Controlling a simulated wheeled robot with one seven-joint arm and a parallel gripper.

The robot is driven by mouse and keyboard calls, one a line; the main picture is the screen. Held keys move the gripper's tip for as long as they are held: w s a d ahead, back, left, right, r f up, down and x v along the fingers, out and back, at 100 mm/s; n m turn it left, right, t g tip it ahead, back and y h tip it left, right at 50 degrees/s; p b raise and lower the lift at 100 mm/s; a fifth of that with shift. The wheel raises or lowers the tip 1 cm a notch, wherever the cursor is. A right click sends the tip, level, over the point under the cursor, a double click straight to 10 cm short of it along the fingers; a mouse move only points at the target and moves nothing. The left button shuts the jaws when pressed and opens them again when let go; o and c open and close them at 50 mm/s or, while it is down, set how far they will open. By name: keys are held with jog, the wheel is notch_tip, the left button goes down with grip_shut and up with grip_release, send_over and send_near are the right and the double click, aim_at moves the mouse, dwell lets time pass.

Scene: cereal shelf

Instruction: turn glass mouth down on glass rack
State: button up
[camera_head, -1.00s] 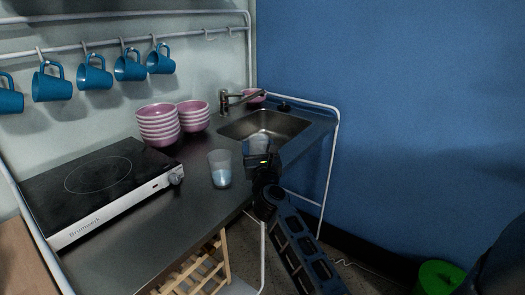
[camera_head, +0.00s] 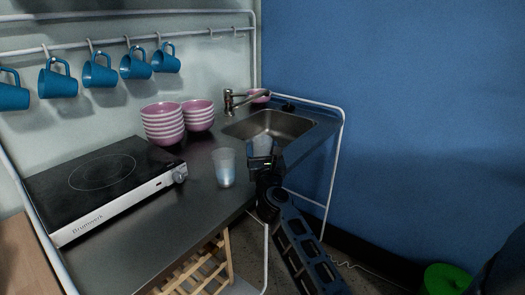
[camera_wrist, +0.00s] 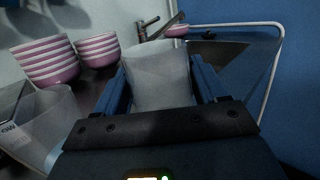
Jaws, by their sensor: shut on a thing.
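My gripper (camera_head: 262,158) is shut on a frosted glass (camera_wrist: 158,76), with one finger on each side of it in the wrist view. In the head view this held glass (camera_head: 262,145) is partly hidden by my gripper and is near the front edge of the sink. In the wrist view its wide end is toward the top. A second frosted glass (camera_head: 225,168) stands on the steel counter to the left of my gripper. A wooden slatted rack (camera_head: 197,272) is below the counter; I cannot tell whether it is the glass rack.
Stacked pink-striped bowls (camera_head: 163,124) stand at the back, left of the sink (camera_head: 290,124) and faucet (camera_head: 230,101). A black hob (camera_head: 103,180) takes up the left counter. Blue mugs (camera_head: 100,70) hang from a rail. A white rail frame (camera_head: 337,150) bounds the right end.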

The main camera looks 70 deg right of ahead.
jog(key=shift+f+b, duration=0.85)
jog(key=shift+f, duration=0.15)
jog(key=o, duration=1.2)
jog(key=shift+b+v, duration=0.6)
jog(key=shift+v, duration=3.3)
jog(key=shift+b+v, duration=1.1)
jog(key=shift+v, duration=2.9)
jog(key=shift+s+r, duration=0.1)
